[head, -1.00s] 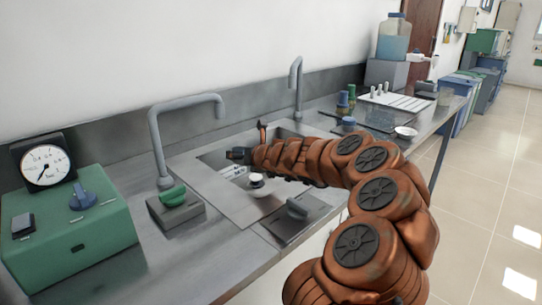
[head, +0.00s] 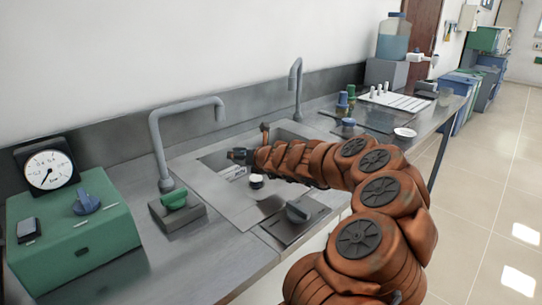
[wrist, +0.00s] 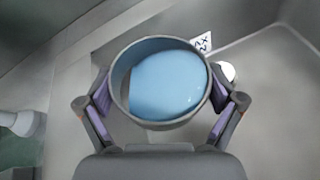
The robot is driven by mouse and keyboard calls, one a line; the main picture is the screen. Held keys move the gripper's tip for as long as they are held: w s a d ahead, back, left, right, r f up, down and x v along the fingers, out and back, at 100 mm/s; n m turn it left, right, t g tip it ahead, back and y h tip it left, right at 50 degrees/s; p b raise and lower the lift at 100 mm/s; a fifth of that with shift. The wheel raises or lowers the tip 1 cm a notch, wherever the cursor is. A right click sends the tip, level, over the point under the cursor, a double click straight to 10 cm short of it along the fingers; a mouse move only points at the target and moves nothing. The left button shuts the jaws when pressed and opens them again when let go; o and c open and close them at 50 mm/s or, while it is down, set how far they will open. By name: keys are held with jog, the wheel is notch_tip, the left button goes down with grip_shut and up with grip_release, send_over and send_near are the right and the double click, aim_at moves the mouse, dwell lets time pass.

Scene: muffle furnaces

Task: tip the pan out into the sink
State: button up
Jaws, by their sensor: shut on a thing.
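My gripper (wrist: 160,105) is shut on the round grey pan (wrist: 119,75), its fingers on either side of the wall. Light-blue liquid (wrist: 170,80) is in the pan; it lies toward the right, leaving a strip of inner wall bare on the left. The steel sink (wrist: 265,125) shows below in the wrist view. In the head view my gripper (head: 240,155) is over the sink (head: 222,202), and the pan cannot be made out there. No liquid is seen falling.
A grey faucet (head: 160,140) stands left of my gripper, near a green-handled valve (head: 175,200). A second faucet (head: 297,85) is behind. A white piece with a dark top (head: 257,181) and a printed card (wrist: 202,42) are at the sink. A green gauge box (head: 75,225) stands left.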

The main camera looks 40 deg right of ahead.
jog(key=shift+s+d+r+m+t+y+p, duration=0.2)
jog(key=shift+m+p, duration=0.25)
jog(key=shift+p, duration=1.6)
jog(key=shift+w+d+r+m+t+y+p, duration=0.15)
jog(key=shift+r+m+y+p, duration=0.25)
jog(key=shift+p, duration=1.7)
jog(key=shift+s+d+r+m+t+y+p, duration=0.15)
jog(key=shift+m+p, duration=0.3)
jog(key=shift+p, duration=1.6)
dwell(1.8)
